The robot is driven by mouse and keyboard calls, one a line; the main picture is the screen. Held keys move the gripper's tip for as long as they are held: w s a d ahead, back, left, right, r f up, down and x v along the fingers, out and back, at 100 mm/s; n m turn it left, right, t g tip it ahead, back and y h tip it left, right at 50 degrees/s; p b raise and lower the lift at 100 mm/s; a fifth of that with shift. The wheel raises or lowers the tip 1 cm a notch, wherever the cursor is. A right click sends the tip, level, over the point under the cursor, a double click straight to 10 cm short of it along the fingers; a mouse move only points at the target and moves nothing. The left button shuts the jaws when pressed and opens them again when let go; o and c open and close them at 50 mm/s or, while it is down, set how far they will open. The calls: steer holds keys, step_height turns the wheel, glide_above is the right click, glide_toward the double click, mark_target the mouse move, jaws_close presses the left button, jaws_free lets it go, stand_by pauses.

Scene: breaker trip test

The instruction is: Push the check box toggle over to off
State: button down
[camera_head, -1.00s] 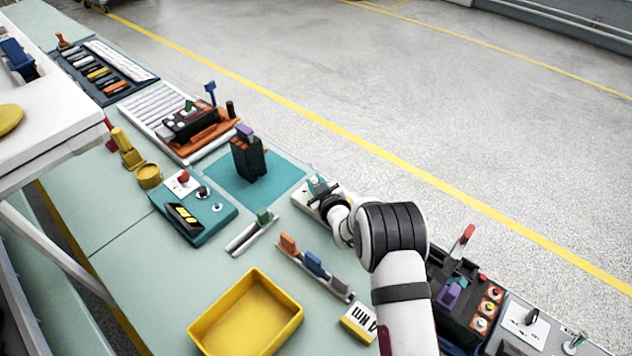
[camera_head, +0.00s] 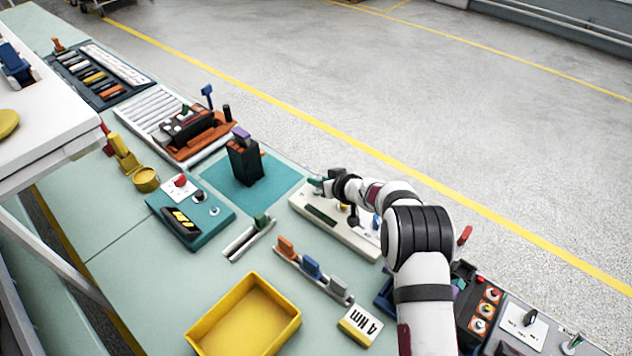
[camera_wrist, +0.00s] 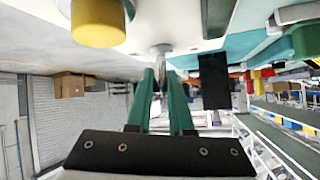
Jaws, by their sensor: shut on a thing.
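The cream box (camera_head: 335,222), which I take as the check box, lies on the bench right of the teal mat. It has a dark window and a yellow knob (camera_wrist: 97,22), large at the upper left of the wrist view. My gripper (camera_head: 322,183) is at the box's far left edge. In the wrist view, the green fingers of my gripper (camera_wrist: 162,72) are shut on the toggle's metal lever (camera_wrist: 161,48). The lever's tip is partly hidden between them, and its on or off position cannot be read.
A dark block with a purple top (camera_head: 244,160) stands on the teal mat (camera_head: 285,181), just left of my gripper. A teal control box (camera_head: 190,212), a yellow tray (camera_head: 243,318) and a rail of coloured blocks (camera_head: 312,268) are nearby. Open floor lies beyond the bench.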

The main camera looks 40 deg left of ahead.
steer(key=shift+w+f+m+g, duration=0.15)
steer(key=shift+w+m+g, duration=0.45)
steer(key=shift+m+g, duration=0.45)
steer(key=shift+g, duration=0.25)
steer(key=c, duration=0.8)
jaws_free()
steer(key=shift+c, duration=0.2)
steer(key=shift+s, duration=0.1)
